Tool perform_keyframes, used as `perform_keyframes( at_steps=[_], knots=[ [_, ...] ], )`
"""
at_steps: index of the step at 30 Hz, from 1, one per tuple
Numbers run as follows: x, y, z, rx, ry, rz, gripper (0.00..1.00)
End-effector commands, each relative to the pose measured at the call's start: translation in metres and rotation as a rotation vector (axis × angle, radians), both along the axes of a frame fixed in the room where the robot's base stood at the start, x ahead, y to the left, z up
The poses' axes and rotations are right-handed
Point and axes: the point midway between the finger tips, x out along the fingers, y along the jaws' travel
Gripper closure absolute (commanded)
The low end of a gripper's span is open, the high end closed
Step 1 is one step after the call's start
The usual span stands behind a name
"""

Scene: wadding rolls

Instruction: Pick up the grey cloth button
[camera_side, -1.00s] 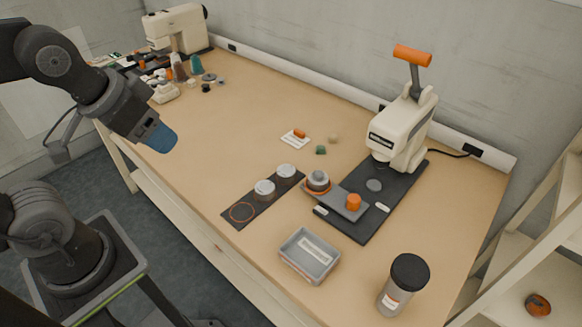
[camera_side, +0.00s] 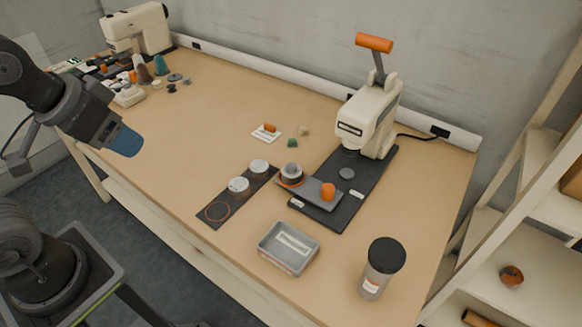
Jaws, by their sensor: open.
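My gripper (camera_side: 126,141), with blue fingertips, hangs at the upper left, over the table's left side and well away from the press. It is open, and I see nothing between its fingers. A round grey-topped piece (camera_side: 291,170) sits in an orange ring at the left end of the press's grey slide. I cannot tell which of these is the grey cloth button. Two pale-topped round pieces (camera_side: 239,185) (camera_side: 259,166) stand on a dark strip (camera_side: 228,200), beside an empty orange ring outline (camera_side: 217,211).
The cream press (camera_side: 366,120) with its orange handle stands at the right. A grey tray (camera_side: 288,247) and a black-lidded jar (camera_side: 381,268) are at the front. A sewing machine (camera_side: 140,30) and small clutter stand at the back left. The table's left middle is clear.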

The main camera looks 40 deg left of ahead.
Motion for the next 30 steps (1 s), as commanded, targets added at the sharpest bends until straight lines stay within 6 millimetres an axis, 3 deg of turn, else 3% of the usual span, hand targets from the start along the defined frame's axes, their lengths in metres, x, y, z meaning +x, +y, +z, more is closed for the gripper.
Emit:
perform_keyframes(
  at_steps=[5, 10, 15, 20, 24, 30],
  knots=[
    [0.024, -0.004, 0.012, 0.048, 0.043, -0.110, 0.41],
    [0.078, -0.014, 0.026, 0.144, 0.124, -0.357, 0.41],
    [0.139, -0.029, 0.023, 0.229, 0.203, -0.629, 0.41],
    [0.197, -0.046, 0.002, 0.293, 0.270, -0.891, 0.41],
    [0.242, -0.064, -0.029, 0.336, 0.322, -1.125, 0.41],
    [0.286, -0.086, -0.077, 0.371, 0.369, -1.399, 0.41]
  ],
)
